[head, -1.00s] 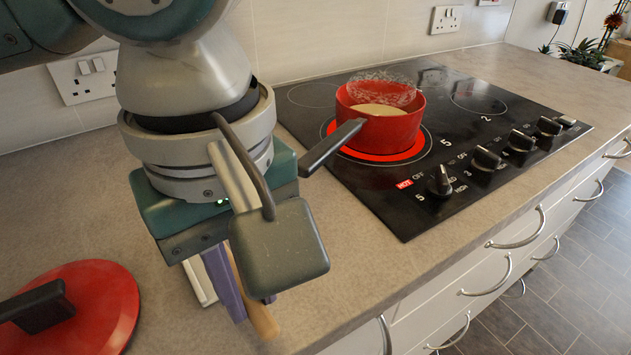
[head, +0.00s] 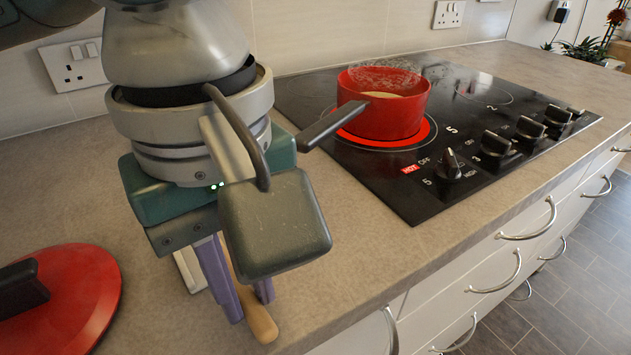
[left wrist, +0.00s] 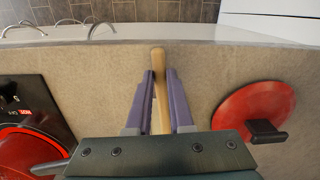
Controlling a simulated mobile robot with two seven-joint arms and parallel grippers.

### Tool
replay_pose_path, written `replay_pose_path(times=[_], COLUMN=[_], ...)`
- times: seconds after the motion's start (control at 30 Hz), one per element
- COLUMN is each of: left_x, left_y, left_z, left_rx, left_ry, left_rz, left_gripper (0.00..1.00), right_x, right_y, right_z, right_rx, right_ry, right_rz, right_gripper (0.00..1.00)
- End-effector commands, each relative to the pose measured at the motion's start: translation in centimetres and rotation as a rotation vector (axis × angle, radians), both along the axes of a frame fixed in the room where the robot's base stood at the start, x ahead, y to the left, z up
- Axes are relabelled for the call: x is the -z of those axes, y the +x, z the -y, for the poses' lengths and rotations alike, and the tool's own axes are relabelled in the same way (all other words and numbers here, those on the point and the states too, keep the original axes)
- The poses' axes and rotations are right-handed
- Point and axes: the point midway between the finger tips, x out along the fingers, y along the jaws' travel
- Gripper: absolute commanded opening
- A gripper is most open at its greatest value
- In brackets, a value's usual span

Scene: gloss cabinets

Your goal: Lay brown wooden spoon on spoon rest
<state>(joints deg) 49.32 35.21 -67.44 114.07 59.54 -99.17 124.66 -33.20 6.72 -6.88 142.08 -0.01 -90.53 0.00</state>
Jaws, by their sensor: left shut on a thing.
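My left gripper (head: 250,306) is low over the counter, left of the hob, fingers pointing down. Its purple fingers are shut on the wooden spoon (head: 262,322), whose light brown rounded end sticks out below them. In the left wrist view the spoon (left wrist: 158,62) runs between the fingertips of the gripper (left wrist: 160,74) towards the counter's front edge. The spoon's other end is hidden by the gripper. A whitish piece (head: 190,268) shows behind the fingers; I cannot tell whether it is the spoon rest. My right gripper is not in view.
A red saucepan (head: 385,115) stands on a glowing ring of the black hob (head: 430,190), its handle reaching towards my gripper. A red lid (head: 85,290) with a black handle lies at the left. The counter between lid and hob is mostly clear.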

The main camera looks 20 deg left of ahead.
Motion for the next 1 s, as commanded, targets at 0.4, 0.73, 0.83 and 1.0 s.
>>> replay_pose_path(times=[0.4, 0.73, 0.83, 1.0], left_x=[0.8, 1.3, 1.3, 1.3], left_y=[0.0, 0.0, 0.0, 0.0], left_z=[0.0, 0.0, 0.0, 0.0], left_rx=[0.001, 0.0, 0.0, 0.0], left_ry=[-0.001, 0.0, 0.0, 0.0], left_rz=[-0.002, 0.0, 0.0, 0.0], left_gripper=[0.0, 0.23, 0.34, 0.53], right_x=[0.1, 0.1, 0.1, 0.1], right_y=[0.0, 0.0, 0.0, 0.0], right_z=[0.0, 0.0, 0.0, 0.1], right_rx=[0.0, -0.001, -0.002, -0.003], right_ry=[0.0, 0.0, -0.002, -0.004], right_rz=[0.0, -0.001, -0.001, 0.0], right_gripper=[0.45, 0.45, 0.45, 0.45])
